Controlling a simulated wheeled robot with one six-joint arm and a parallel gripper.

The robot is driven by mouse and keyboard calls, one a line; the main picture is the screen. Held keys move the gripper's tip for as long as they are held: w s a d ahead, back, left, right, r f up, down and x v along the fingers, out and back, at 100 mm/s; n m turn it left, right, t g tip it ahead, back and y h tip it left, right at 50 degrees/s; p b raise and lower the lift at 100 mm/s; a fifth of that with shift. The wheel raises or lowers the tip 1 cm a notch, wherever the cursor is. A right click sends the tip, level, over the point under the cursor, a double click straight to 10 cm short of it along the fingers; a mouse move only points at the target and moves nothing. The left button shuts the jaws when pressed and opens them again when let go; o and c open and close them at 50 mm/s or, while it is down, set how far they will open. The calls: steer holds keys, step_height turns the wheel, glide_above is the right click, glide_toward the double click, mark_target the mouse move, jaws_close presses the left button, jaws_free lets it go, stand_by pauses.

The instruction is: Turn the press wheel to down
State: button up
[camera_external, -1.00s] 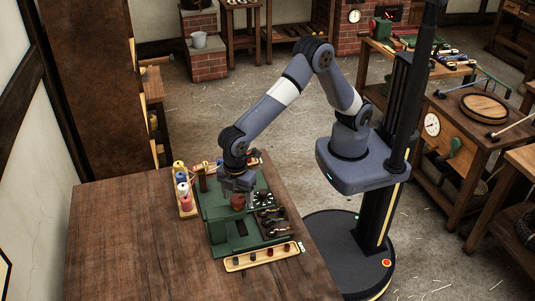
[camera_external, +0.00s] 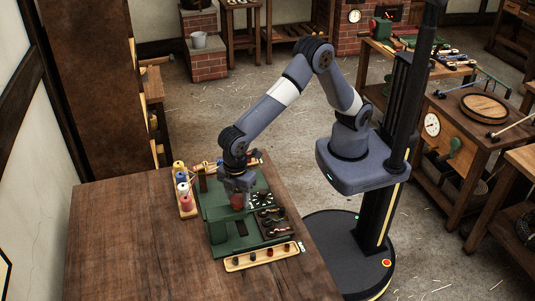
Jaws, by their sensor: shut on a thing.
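A green press machine (camera_external: 222,238) stands on the wooden table. A small red round part (camera_external: 237,203), which looks like the press wheel, sits on its top and is partly hidden by my gripper. My gripper (camera_external: 237,194) points down right at this red part, with its fingers around it and shut on it. The wheel's exact turn and any markings are too small to read.
A dark spoked disc (camera_external: 262,198) and a dark tray with small parts (camera_external: 273,221) lie right of the wheel. A pale tray with several pegs (camera_external: 262,257) is in front. Colored spools (camera_external: 182,189) stand at the left. The table's left part (camera_external: 130,240) is clear.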

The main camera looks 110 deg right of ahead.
steer(key=m, duration=0.3)
steer(key=shift+m+b, duration=0.3)
steer(key=m, duration=0.3)
steer(key=shift+m, duration=0.3)
steer(key=m+b, duration=0.1)
steer(key=m, duration=1.3)
steer(key=shift+m, duration=0.3)
steer(key=m, duration=0.3)
steer(key=shift+m, duration=2.2)
steer(key=o, duration=1)
